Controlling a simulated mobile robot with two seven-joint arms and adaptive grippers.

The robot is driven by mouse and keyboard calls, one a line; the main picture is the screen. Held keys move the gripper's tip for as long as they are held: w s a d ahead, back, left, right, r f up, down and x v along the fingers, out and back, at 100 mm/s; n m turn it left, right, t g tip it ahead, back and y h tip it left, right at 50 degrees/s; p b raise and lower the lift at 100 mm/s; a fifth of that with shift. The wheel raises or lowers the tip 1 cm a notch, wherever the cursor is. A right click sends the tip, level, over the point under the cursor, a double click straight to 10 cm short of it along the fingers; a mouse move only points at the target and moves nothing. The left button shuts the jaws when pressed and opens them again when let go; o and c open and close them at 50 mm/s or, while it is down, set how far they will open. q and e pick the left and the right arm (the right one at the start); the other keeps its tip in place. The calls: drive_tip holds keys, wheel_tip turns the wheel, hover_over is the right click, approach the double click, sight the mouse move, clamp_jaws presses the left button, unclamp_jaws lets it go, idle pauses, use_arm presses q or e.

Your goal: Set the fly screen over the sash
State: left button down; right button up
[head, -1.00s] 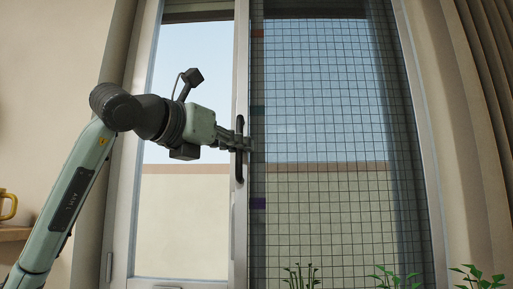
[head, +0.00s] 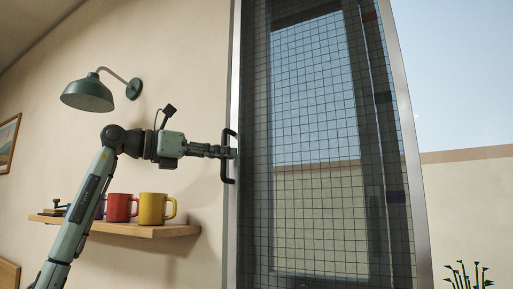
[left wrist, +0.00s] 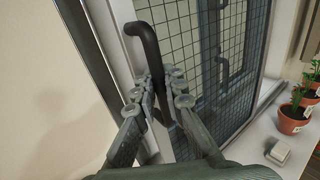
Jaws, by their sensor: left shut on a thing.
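The fly screen (head: 310,190) is a tall dark mesh panel in a grey metal frame. It stands upright over the left part of the window. The sash (head: 363,90) shows through the mesh, with its upright stile near the screen's right side. A dark bar handle (head: 228,177) is on the screen's left edge; it also shows in the left wrist view (left wrist: 147,38). My left gripper (head: 231,153) is shut on this handle, its fingers on either side of the bar in the left wrist view (left wrist: 165,88). My right gripper is in neither view.
A wooden shelf (head: 150,229) with red (head: 121,208) and yellow (head: 153,209) mugs is beneath my left arm. A green lamp (head: 88,94) hangs above. Potted plants (left wrist: 293,119) and a pale block (left wrist: 279,152) stand on the sill. The window's right part is uncovered.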

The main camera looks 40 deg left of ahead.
use_arm(q)
drive_tip(key=a, duration=0.2)
drive_tip(key=s+a, duration=0.1)
drive_tip(key=a, duration=0.1)
drive_tip(key=shift+s+a+r, duration=0.1)
drive_tip(key=shift+s+a, duration=0.05)
drive_tip(key=shift+a, duration=0.1)
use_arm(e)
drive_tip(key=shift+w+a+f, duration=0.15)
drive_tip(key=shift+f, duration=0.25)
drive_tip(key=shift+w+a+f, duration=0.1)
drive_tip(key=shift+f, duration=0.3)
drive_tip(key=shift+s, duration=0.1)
use_arm(q)
drive_tip(key=c, duration=1.9)
unclamp_jaws()
drive_tip(key=shift+a, duration=0.15)
drive_tip(key=shift+o, duration=0.2)
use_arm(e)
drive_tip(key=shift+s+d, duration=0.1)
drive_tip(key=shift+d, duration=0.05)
use_arm(q)
drive_tip(key=v, duration=1.2)
